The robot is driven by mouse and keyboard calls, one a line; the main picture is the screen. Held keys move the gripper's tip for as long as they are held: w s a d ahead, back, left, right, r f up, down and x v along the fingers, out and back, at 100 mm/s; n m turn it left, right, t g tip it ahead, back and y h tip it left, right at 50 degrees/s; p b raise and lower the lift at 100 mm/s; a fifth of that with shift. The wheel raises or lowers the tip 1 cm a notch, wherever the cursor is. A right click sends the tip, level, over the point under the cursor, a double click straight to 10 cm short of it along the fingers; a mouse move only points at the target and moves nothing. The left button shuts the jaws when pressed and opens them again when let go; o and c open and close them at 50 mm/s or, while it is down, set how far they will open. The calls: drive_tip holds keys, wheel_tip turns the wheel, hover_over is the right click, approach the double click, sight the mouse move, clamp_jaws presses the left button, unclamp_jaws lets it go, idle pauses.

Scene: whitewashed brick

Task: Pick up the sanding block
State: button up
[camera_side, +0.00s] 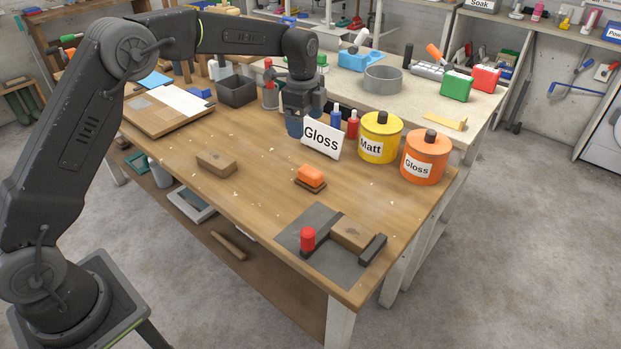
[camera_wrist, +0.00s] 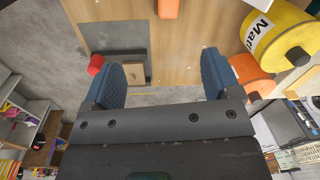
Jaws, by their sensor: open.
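The sanding block (camera_side: 311,176) has an orange top on a thin brown base and lies flat on the wooden workbench (camera_side: 250,185). Its orange top shows cut off at the top edge of the wrist view (camera_wrist: 168,7). My gripper (camera_side: 296,127) is above the back part of the bench, behind the block in the side view and apart from it. In the wrist view, its two blue fingers (camera_wrist: 162,75) are spread wide with nothing between them. The white Gloss sign partly hides the fingers in the side view.
A Gloss sign (camera_side: 321,139), a yellow Matt can (camera_side: 380,143) and an orange Gloss can (camera_side: 425,165) stand close to my gripper. A grey plate (camera_side: 302,245) with a red knob (camera_side: 308,238) lies at the front. A wooden block (camera_side: 216,163) lies left, with bare bench around it.

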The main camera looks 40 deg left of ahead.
drive_tip(key=m, duration=0.2)
hover_over(311, 171)
wheel_tip(311, 171, down, 6)
drive_tip(key=shift+g, duration=0.3)
wheel_tip(311, 171, down, 8)
drive_tip(key=shift+f, duration=0.25)
drive_tip(key=shift+a+f, duration=0.1)
drive_tip(key=shift+f, duration=2.55)
drive_tip(key=shift+c, duration=0.5)
drive_tip(key=c, duration=1)
drive_tip(key=shift+o, duration=0.2)
drive_tip(key=shift+r, duration=0.1)
